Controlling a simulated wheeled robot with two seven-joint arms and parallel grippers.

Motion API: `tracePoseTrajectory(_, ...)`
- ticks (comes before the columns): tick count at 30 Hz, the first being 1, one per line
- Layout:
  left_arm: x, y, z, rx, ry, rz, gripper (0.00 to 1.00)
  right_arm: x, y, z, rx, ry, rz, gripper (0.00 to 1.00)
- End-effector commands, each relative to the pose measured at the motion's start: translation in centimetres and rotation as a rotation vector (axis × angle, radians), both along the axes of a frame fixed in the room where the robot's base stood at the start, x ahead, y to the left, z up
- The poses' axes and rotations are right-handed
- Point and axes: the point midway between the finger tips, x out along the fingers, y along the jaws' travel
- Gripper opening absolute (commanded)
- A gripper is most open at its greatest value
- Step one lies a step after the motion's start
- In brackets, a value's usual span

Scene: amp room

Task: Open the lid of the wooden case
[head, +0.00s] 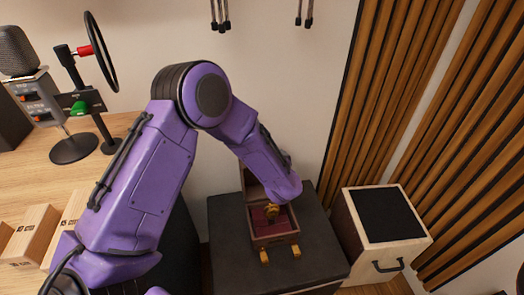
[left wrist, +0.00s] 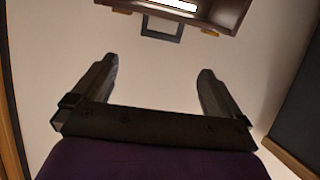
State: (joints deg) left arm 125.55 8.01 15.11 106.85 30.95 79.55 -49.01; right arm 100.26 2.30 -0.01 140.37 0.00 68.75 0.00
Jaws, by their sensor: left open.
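The wooden case (head: 276,240) sits on a dark box, with its lid (head: 252,182) standing raised at the back, partly hidden by my left arm. Its inside is dark red, and a small golden object (head: 272,211) shows there. Two brass-coloured clasps (head: 264,256) are at its front. My purple left arm reaches over the case; its gripper is hidden in the head view. In the left wrist view my left gripper (left wrist: 157,85) is open, with nothing between its fingers. A brown wooden piece with brass-coloured bits (left wrist: 225,12) shows at the top there; I cannot tell whether it is the case.
The dark box (head: 225,235) stands against the pale wall. A wooden box with a black top (head: 388,215) stands to its right, before slatted wood panels (head: 385,85). A desk (head: 110,130) at left holds a microphone (head: 17,52) and wooden blocks (head: 30,235).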

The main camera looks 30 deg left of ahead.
Motion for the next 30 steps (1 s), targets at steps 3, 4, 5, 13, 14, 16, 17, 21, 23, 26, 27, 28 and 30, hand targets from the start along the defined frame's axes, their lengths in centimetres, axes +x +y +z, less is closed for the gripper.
tracePoseTrajectory(3,0.6,0.6,-0.4,0.021,0.021,-0.012,1.0,0.0,0.0,0.0,0.0,0.0,0.0,0.0)
tracePoseTrajectory(4,0.9,0.9,-0.6,0.021,0.021,-0.011,1.0,0.0,0.0,0.0,0.0,0.0,0.0,0.0)
tracePoseTrajectory(5,1.3,1.3,-0.9,0.02,0.022,-0.01,1.0,0.0,0.0,0.0,0.0,0.0,0.0,0.0)
tracePoseTrajectory(13,5.3,5.1,-3.3,0.021,0.021,-0.012,1.0,0.0,0.0,-0.2,0.0,0.0,0.0,0.0)
tracePoseTrajectory(14,5.7,5.4,-3.4,0.021,0.021,-0.013,1.0,0.0,0.0,-0.2,0.0,0.0,0.0,0.0)
tracePoseTrajectory(16,6.3,5.9,-3.8,0.02,0.021,-0.014,1.0,0.0,0.0,-0.3,0.0,0.0,0.0,0.0)
tracePoseTrajectory(17,6.6,6.1,-3.9,0.021,0.021,-0.014,1.0,0.0,0.0,-0.3,0.0,0.0,0.0,0.0)
tracePoseTrajectory(21,7.0,6.6,-4.1,0.022,0.021,-0.016,1.0,0.0,0.0,-0.3,0.0,0.0,0.0,0.0)
tracePoseTrajectory(23,7.0,6.6,-4.1,0.022,0.021,-0.016,1.0,0.0,0.0,-0.3,0.0,0.0,0.0,0.0)
tracePoseTrajectory(26,7.0,6.6,-4.1,0.022,0.021,-0.016,1.0,0.0,0.0,-0.3,0.0,0.0,0.0,0.0)
tracePoseTrajectory(27,7.0,6.6,-4.1,0.022,0.021,-0.016,1.0,0.0,0.0,-0.3,0.0,0.0,0.0,0.0)
tracePoseTrajectory(28,7.0,6.6,-4.1,0.022,0.021,-0.016,0.9,0.0,0.0,-0.3,0.0,0.0,0.0,0.0)
tracePoseTrajectory(30,7.0,6.6,-4.1,0.022,0.021,-0.016,0.67,0.0,0.0,-0.3,0.0,0.0,0.0,0.0)
